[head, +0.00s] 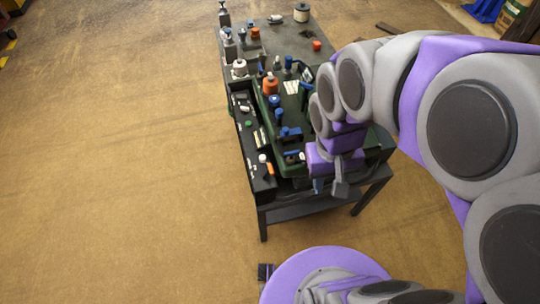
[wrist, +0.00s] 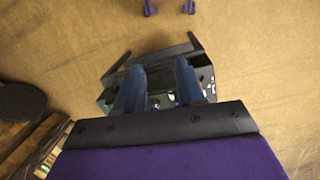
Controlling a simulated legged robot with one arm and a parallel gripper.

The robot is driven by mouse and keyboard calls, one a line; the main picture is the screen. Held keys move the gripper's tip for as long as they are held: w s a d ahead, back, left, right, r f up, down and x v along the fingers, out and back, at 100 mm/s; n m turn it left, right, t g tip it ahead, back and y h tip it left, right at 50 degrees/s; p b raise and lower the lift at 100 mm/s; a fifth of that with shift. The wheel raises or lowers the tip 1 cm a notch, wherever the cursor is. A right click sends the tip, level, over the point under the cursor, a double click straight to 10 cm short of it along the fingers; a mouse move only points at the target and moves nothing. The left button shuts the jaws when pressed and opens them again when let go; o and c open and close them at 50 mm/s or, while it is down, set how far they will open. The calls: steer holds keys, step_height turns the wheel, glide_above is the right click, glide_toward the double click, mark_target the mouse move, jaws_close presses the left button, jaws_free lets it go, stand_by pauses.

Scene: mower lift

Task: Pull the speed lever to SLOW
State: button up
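A dark control panel (head: 255,140) with small white marks runs along the left side of the table, beside a green machine body. A small white and orange part (head: 266,164) sits near the panel's front end, and a green spot (head: 248,123) is farther back. I cannot tell which part is the speed lever. My gripper (head: 328,187) points down at the front end of the table, to the right of the panel. In the wrist view my gripper (wrist: 159,76) has its two fingers apart, with nothing seen between them. My arm hides the table's right side.
The dark table (head: 282,212) has open legs. Bottles (head: 230,47), an orange item (head: 270,84) and several blue-topped parts (head: 275,102) crowd its top. A spool (head: 302,12) stands at the far end. The floor (head: 120,150) to the left is clear.

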steer(key=w+a+f+n+t, duration=0.1)
steer(key=w+a+f, duration=0.3)
steer(key=w, duration=0.3)
steer(key=w+a+f, duration=0.3)
steer(key=w+a, duration=0.1)
steer(key=w, duration=0.2)
steer(key=h+b, duration=0.1)
glide_toward(270, 168)
steer(key=shift+n+t, duration=0.3)
steer(key=shift+t, duration=0.1)
steer(key=f+b, duration=0.1)
steer(key=f, duration=0.2)
steer(key=d+f+b, duration=0.1)
steer(key=f, duration=0.2)
steer(key=f+b, duration=0.1)
steer(key=f, duration=0.2)
steer(key=shift+s+d+f, duration=0.2)
steer(key=shift+s, duration=0.05)
jaws_close()
